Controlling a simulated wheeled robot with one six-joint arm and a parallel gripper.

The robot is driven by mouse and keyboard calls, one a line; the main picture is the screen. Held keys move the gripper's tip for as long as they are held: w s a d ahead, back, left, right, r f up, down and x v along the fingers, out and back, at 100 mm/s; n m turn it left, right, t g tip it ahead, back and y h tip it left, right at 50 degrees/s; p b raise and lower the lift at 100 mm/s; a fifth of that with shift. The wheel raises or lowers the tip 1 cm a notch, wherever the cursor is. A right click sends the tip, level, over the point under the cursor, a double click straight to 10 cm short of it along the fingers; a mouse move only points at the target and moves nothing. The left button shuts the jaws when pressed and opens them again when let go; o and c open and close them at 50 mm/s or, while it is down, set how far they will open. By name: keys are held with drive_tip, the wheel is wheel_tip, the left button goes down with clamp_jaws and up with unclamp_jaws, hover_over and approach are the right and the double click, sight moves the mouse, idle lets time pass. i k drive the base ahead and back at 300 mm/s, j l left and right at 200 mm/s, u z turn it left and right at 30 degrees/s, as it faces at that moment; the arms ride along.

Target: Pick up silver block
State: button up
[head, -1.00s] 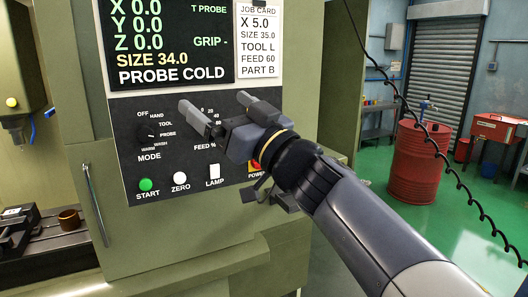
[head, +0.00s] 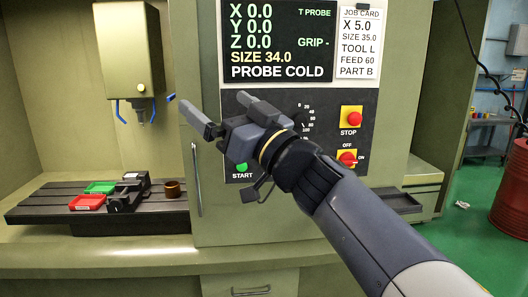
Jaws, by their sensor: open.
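My gripper (head: 212,102) is open and empty, raised in front of the machine's control panel, with its fingers pointing up and to the left. I cannot pick out a silver block for certain. A small pale-topped piece (head: 135,176) shows at the dark vise (head: 124,196) on the machine bed at the left; it is too small to tell whether it is the block. My gripper is well to the upper right of the vise and apart from it.
The slotted bed (head: 60,212) carries a green tray (head: 100,187), a red tray (head: 87,202) and a brown cup-like ring (head: 172,189). A spindle head (head: 128,60) with blue nozzles hangs above. The control panel (head: 236,120) stands behind my gripper. A red drum (head: 510,195) is at far right.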

sight(129, 177)
drive_tip(key=u, duration=0.65)
drive_tip(key=i+j+u, duration=0.15)
drive_tip(key=i+j, duration=0.85)
drive_tip(key=i, duration=0.15)
drive_tip(key=i+j, duration=0.7)
drive_tip(key=k+j+z, duration=0.1)
drive_tip(key=z, duration=0.25)
drive_tip(key=k+l, duration=0.05)
